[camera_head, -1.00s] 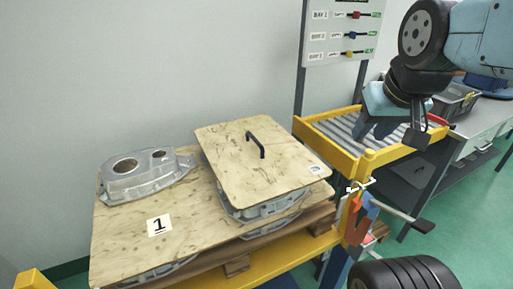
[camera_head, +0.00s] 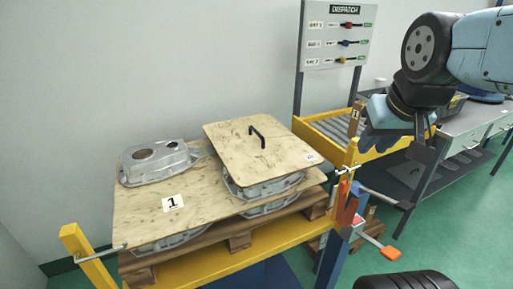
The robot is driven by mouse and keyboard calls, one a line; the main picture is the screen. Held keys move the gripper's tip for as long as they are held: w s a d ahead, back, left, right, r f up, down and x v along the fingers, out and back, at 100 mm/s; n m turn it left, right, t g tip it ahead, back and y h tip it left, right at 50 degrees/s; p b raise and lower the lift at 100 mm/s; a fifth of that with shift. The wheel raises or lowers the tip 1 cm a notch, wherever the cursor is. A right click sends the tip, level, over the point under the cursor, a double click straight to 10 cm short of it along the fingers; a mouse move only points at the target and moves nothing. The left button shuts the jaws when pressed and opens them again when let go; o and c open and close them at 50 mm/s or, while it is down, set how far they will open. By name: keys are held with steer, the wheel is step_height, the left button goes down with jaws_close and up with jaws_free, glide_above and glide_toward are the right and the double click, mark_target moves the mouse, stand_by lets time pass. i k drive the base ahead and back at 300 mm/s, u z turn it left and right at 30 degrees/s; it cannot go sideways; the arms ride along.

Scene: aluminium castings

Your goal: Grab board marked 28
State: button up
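A square plywood board (camera_head: 235,150) with a black handle (camera_head: 257,135) lies on castings at the right of the stack. It has a small white label (camera_head: 310,157) at its right corner, too small to read, so I cannot confirm a 28. A larger plywood board marked 1 (camera_head: 150,212) lies below, with more castings under it. My gripper (camera_head: 398,147) hangs at the right, pointing down, over the yellow-framed roller bed and well apart from the boards. Its fingers are spread and nothing shows between them.
A bare casting (camera_head: 155,163) sits at the left of the lower board. A yellow frame (camera_head: 225,262) with posts and clamps surrounds the stack. The dispatch panel (camera_head: 338,35) stands behind. A grey bench (camera_head: 470,125) is at the right. The air above the boards is clear.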

mark_target(255, 150)
steer(key=u, duration=0.15)
steer(key=k, duration=0.2)
steer(key=u, duration=0.5)
steer(key=i, duration=0.6)
steer(key=u, duration=0.15)
